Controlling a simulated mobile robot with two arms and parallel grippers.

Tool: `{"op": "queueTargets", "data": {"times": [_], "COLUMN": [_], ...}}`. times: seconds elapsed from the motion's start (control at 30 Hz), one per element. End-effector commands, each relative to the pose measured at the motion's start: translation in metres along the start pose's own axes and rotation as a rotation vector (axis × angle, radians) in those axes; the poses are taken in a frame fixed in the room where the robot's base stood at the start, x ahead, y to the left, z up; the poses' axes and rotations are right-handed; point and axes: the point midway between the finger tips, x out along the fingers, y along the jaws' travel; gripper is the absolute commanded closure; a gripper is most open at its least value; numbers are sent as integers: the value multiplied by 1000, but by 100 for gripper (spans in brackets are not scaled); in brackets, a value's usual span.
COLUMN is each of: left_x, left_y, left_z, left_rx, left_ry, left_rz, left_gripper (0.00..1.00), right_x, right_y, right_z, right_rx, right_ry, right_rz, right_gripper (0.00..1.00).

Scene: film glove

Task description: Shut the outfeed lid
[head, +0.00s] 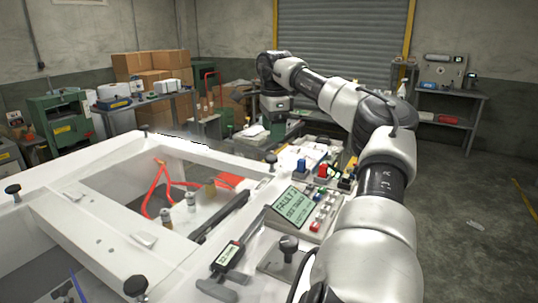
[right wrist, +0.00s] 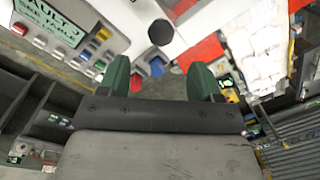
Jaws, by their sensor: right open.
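The white machine (head: 110,245) fills the lower left of the head view, with open bays and black knobs along its rim. I cannot tell for sure which part is the outfeed lid. My right arm reaches over the machine's right side, and its gripper hangs pointing down beyond the far right corner. A black round knob (right wrist: 161,32) on the white machine shows just beyond the fingers. My left gripper is not in view.
A control panel (head: 297,207) with a fault display and coloured buttons sits at the machine's right. Red tubes (head: 154,188) lie inside the bay. Cardboard boxes (head: 150,72) stand behind, a workbench (head: 450,92) at the back right. Floor at the right is mostly clear.

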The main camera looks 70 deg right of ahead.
Motion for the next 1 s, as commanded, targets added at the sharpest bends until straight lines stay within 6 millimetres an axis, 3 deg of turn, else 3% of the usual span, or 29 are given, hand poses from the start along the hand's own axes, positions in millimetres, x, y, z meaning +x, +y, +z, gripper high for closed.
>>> {"op": "queueTargets", "data": {"times": [0.2,0.4,0.83,1.0], "left_x": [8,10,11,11], "left_y": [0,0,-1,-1], "left_z": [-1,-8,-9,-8], "left_rx": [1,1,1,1], "left_ry": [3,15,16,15], "left_rz": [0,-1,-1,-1], "left_gripper": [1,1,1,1], "right_x": [46,71,80,80], "right_y": [0,0,0,0], "right_z": [0,0,0,0], "right_rx": [-2,-1,0,-1], "right_ry": [-4,-1,-1,-1], "right_rz": [2,0,1,1], "right_gripper": [35,35,35,60]}}
